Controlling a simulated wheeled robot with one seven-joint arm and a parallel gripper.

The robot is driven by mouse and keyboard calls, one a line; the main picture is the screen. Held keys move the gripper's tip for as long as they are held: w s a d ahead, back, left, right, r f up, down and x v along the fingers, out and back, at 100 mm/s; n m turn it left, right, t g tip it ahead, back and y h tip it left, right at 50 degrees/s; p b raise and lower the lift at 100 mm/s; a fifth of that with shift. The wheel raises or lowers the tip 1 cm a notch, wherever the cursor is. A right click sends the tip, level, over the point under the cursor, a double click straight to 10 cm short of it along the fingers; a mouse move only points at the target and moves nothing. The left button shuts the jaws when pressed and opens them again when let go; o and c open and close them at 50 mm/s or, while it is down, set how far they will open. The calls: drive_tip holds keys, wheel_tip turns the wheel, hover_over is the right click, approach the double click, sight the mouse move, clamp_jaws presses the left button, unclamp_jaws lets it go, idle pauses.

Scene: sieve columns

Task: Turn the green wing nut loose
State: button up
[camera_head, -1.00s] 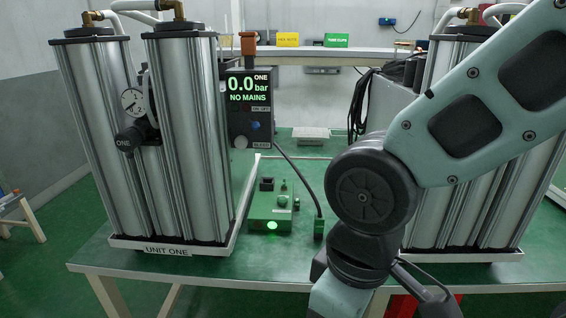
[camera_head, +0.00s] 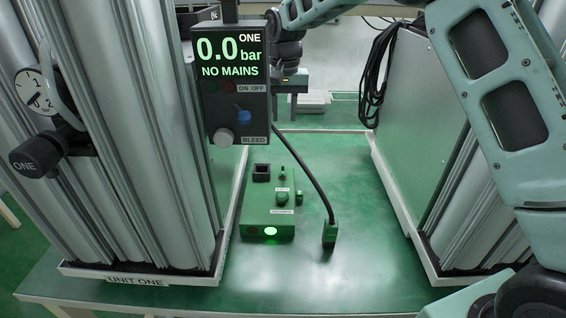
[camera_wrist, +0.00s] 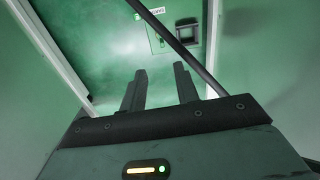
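A green box (camera_head: 268,216) sits on the green bench in the head view, with a lit green lamp on its front. Small green fittings (camera_head: 283,196) stand on its top and right side; they are too small to tell which is the wing nut. The box's top also shows at the top of the wrist view, with a black square socket (camera_wrist: 188,32). My gripper (camera_wrist: 160,75) is open, with nothing between its two dark fingers. In the head view its dark body hangs behind and right of the display panel, above and beyond the box; its fingertips are not clear there.
Tall metal columns (camera_head: 130,130) stand left, with more at right.

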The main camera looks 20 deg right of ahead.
sight(283, 166)
drive_tip(key=f, duration=0.6)
drive_tip(key=w+f+p, duration=0.1)
drive_tip(key=f, duration=1)
drive_tip(key=shift+w+d+f+p, duration=0.1)
drive_tip(key=shift+w+f+p, duration=0.15)
drive_tip(key=shift+f+p, duration=0.1)
drive_tip(key=shift+c, duration=0.3)
clamp_jaws()
